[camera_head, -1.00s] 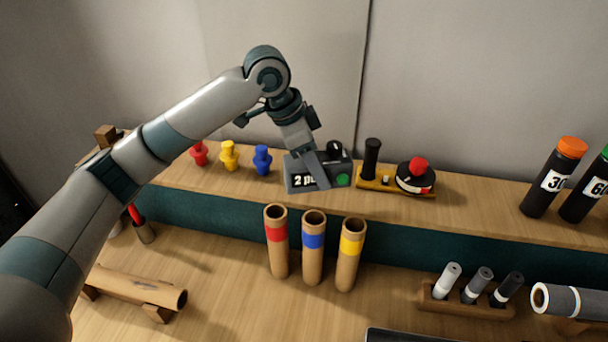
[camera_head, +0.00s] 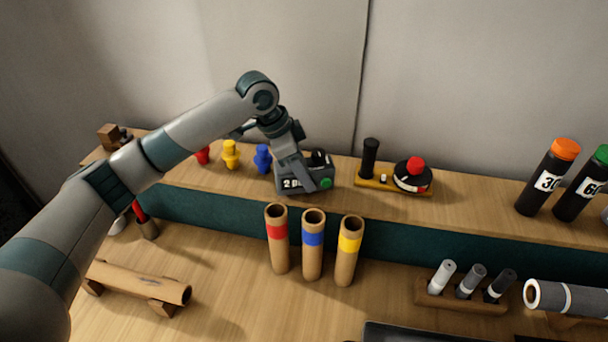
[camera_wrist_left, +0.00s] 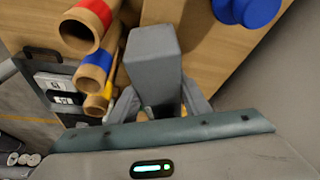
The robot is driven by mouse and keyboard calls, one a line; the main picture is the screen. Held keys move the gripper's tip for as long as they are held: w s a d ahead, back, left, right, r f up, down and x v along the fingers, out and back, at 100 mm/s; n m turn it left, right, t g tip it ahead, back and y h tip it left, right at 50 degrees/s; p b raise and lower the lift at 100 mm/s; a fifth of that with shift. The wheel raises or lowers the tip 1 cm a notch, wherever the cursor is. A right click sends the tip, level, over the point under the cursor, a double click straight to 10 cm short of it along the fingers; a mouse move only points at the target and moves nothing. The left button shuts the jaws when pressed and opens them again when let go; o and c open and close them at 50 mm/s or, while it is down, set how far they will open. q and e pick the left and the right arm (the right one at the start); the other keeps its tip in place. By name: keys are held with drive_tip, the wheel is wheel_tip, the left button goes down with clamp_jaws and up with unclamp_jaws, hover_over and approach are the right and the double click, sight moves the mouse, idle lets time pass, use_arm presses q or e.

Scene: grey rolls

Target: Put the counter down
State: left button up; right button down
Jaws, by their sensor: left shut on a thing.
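The counter (camera_head: 309,174) is a dark grey box with a white number display on its front and a green button. It is at the raised shelf, just right of the blue peg (camera_head: 263,158) and behind the upright tubes. My left gripper (camera_head: 293,175) is shut on it from above, a finger covering part of its front. I cannot tell whether its base touches the shelf. My right gripper is not in view.
Red (camera_head: 202,155) and yellow (camera_head: 230,154) pegs stand left of the blue one. A wooden stand (camera_head: 378,182) with a black post and a red-topped black knob is right of the counter. Cardboard tubes (camera_head: 312,262) stand in front.

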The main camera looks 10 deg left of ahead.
use_arm(q)
drive_tip(key=shift+f, duration=0.85)
drive_tip(key=o, duration=1.3)
drive_tip(key=shift+f, duration=0.15)
drive_tip(key=shift+r, duration=0.2)
drive_tip(key=shift+a+r, duration=0.15)
drive_tip(key=shift+r, duration=0.05)
drive_tip(key=b+v, duration=0.2)
drive_tip(key=v, duration=0.8)
drive_tip(key=shift+b, duration=0.35)
drive_tip(key=shift+s+a+r, duration=0.15)
drive_tip(key=shift+a+r, duration=0.15)
drive_tip(key=shift+r, duration=0.35)
